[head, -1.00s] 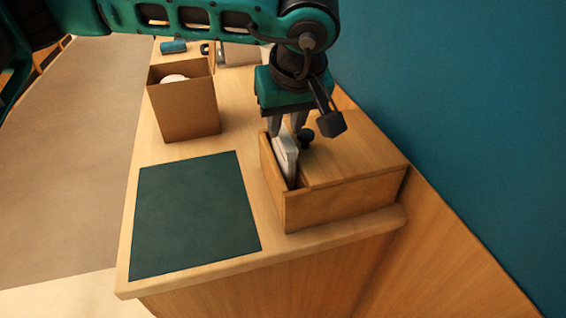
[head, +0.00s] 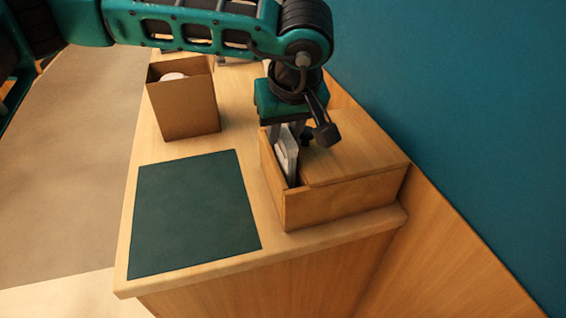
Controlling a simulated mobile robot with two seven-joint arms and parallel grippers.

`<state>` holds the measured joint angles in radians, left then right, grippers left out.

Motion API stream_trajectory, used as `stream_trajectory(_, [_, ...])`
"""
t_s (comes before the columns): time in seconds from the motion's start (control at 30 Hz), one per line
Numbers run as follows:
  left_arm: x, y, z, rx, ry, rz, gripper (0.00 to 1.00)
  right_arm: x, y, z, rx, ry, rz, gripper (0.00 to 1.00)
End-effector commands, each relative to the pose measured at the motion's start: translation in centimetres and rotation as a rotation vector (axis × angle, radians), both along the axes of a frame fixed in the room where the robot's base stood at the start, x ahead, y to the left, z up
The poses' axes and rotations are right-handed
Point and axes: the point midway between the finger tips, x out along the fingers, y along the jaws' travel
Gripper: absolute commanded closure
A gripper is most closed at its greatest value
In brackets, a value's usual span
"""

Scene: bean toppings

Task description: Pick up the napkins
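The white napkins (head: 289,160) stand upright in the narrow open slot at the left side of a wooden box (head: 345,197) on the counter. My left gripper (head: 288,137) points down into this slot from above. Its two fingers are apart, with the top of the napkins between them; I see no clear grip on them. The fingertips are partly hidden by the napkins and the box wall. My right gripper is not in view.
A dark green mat (head: 193,213) lies on the counter left of the wooden box. A brown open box (head: 184,107) with a white item inside stands behind the mat. A teal wall (head: 460,110) rises close on the right.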

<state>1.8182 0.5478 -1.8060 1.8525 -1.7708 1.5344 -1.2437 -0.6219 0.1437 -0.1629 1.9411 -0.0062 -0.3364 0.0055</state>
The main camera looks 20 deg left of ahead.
Motion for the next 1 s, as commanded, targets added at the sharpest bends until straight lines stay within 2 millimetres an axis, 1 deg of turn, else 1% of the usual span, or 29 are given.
stream_trajectory(0.37, [0.0, 0.01, -0.1, 0.0, 0.0, 0.0, 0.71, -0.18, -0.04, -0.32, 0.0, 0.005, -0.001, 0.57])
stream_trajectory(0.67, [0.0, 0.01, -0.1, 0.0, 0.0, 0.0, 0.99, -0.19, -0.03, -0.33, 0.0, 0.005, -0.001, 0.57])
stream_trajectory(1.0, [0.01, 0.02, -0.09, 0.0, 0.0, 0.0, 1.0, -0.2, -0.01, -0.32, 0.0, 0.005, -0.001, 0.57])
